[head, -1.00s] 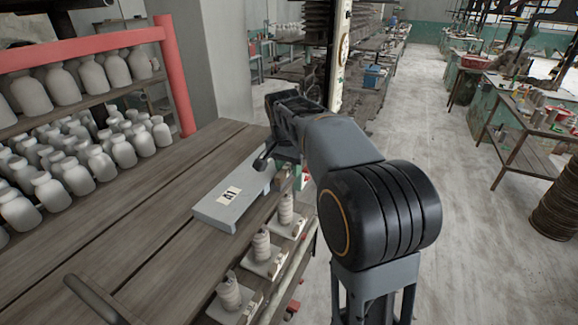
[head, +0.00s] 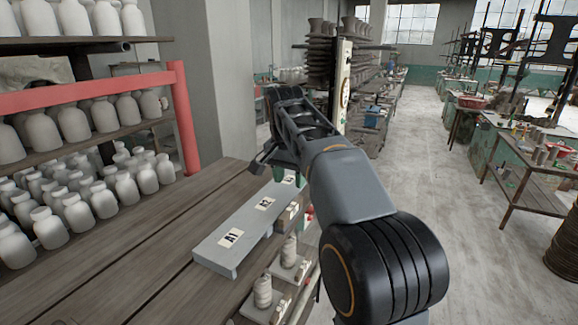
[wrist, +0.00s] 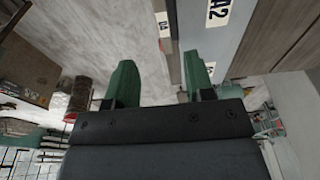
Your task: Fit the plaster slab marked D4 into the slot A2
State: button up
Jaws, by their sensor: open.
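The slot board (head: 222,250) is a long grey ledge on the wooden bench, with labels A1, A2 (head: 264,203) and a third one partly hidden by my arm. In the wrist view, the A2 label (wrist: 217,12) is at the top, right of my fingers. A pale piece with a D4 label (wrist: 163,24) shows at the top, just left of the grey board. My gripper (wrist: 160,80) has two green fingers spread wide, with nothing visible held between them. In the head view, it is over the far end of the board, mostly hidden by my arm.
Several plaster slabs bearing stacked pale forms (head: 263,292) stand along the bench's right edge. White bottles (head: 50,228) fill shelves at left, behind a red frame (head: 183,120). The bench top (head: 150,240) between them is clear.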

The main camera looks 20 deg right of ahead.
jog(key=shift+s+a+r, duration=0.1)
jog(key=shift+s+r, duration=0.05)
jog(key=shift+r, duration=0.75)
jog(key=shift+s+a+r, duration=0.1)
jog(key=shift+s+r, duration=0.05)
jog(key=shift+r, duration=0.75)
jog(key=s+a+f+n+t+b, duration=0.1)
jog(key=s+f+n, duration=0.3)
jog(key=s+f, duration=0.5)
jog(key=s+a+f+n+t+y+b, duration=0.1)
jog(key=s+a+f+n+t+b, duration=0.1)
jog(key=s+f+n, duration=0.3)
jog(key=s+a+f+b, duration=0.1)
jog(key=s+f, duration=0.3)
jog(key=f, duration=0.5)
jog(key=shift+s+a+f+t, duration=0.15)
jog(key=shift+f+t, duration=0.05)
jog(key=shift+t, duration=0.1)
